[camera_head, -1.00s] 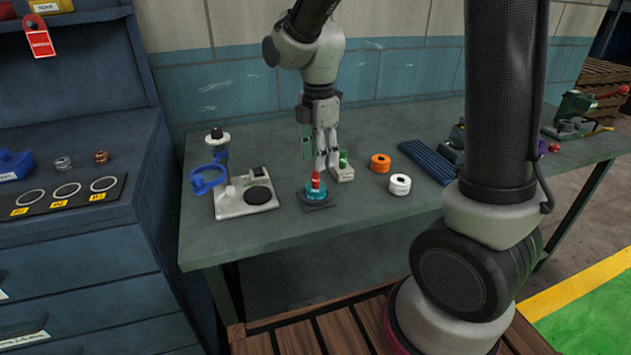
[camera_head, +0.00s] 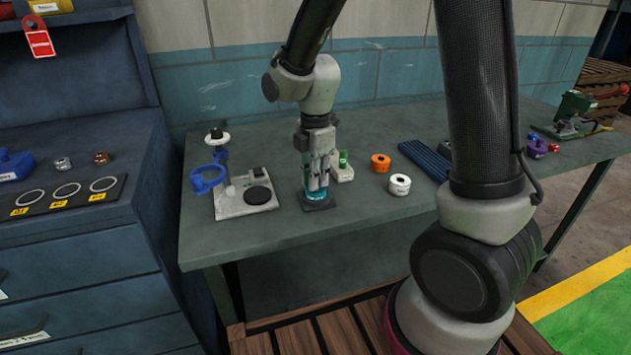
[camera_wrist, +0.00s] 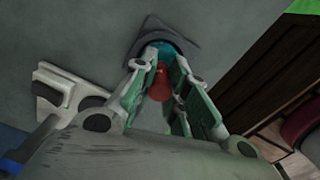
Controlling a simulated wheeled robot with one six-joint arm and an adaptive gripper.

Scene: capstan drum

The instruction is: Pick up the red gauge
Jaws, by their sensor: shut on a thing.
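The red gauge (camera_wrist: 160,82) shows in the wrist view between the fingers of my gripper (camera_wrist: 163,75). It stands at a teal round piece (camera_wrist: 165,50) on a dark grey base (camera_wrist: 143,40). In the head view my gripper (camera_head: 315,188) points down over the teal piece (camera_head: 317,196) and its dark base (camera_head: 318,205) on the table. The fingers are shut on the red gauge and hide it in the head view. I cannot tell whether the gauge is clear of the teal piece.
On the green-grey table (camera_head: 365,230), a white fixture (camera_head: 243,195) with a blue ring holder (camera_head: 207,180) stands left. An orange spool (camera_head: 380,162) and a white spool (camera_head: 399,184) lie right, before a ribbed blue mat (camera_head: 428,160). The table front is clear.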

